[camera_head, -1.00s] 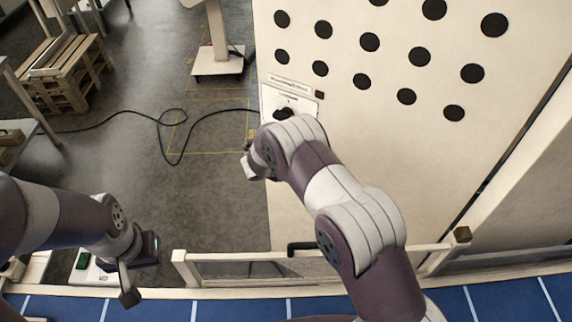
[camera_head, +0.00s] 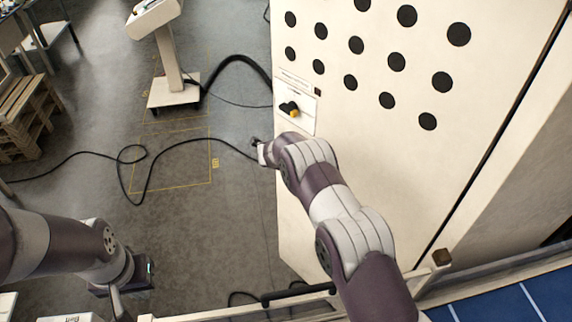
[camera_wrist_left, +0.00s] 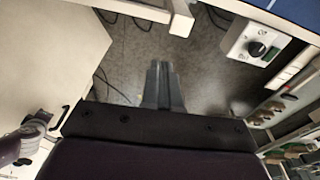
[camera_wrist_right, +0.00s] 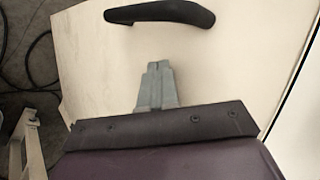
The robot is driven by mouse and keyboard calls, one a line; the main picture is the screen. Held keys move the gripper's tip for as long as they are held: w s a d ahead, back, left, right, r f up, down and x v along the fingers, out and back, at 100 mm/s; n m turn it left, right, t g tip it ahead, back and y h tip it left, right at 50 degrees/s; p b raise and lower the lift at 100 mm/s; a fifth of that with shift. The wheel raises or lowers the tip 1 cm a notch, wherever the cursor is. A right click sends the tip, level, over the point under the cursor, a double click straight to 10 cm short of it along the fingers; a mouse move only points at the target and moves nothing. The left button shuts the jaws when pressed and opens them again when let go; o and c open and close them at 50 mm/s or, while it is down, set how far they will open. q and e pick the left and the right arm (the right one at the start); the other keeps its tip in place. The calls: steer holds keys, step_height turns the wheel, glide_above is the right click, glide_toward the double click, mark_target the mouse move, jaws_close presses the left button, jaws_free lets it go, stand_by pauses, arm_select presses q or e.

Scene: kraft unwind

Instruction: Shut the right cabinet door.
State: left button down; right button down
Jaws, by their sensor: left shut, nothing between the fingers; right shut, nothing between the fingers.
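The large cream door (camera_head: 365,165), with rows of round black holes and a switch plate (camera_head: 297,110), fills the middle right of the head view. A dark slanted gap runs along its right side. My right gripper (camera_head: 263,153) is shut and empty by its left edge, partly hidden behind my arm. In the right wrist view the shut fingers (camera_wrist_right: 155,70) point at a cream panel (camera_wrist_right: 230,70) with a black handle (camera_wrist_right: 160,12), apart from the handle in the picture; contact with the panel cannot be told. My left gripper (camera_head: 118,298) is shut and empty at lower left.
A black cable (camera_head: 150,170) lies on the grey floor left of the door. A wheeled stand (camera_head: 173,92) and wooden pallets (camera_head: 25,115) stand farther back.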

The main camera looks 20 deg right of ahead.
steer(key=w+d, duration=0.1)
steer(key=d, duration=0.1)
steer(key=w+d, duration=0.1)
steer(key=d, duration=0.1)
steer(key=shift+w+d+p, duration=0.1)
steer(key=shift+w+p, duration=0.1)
steer(key=shift+p, duration=0.2)
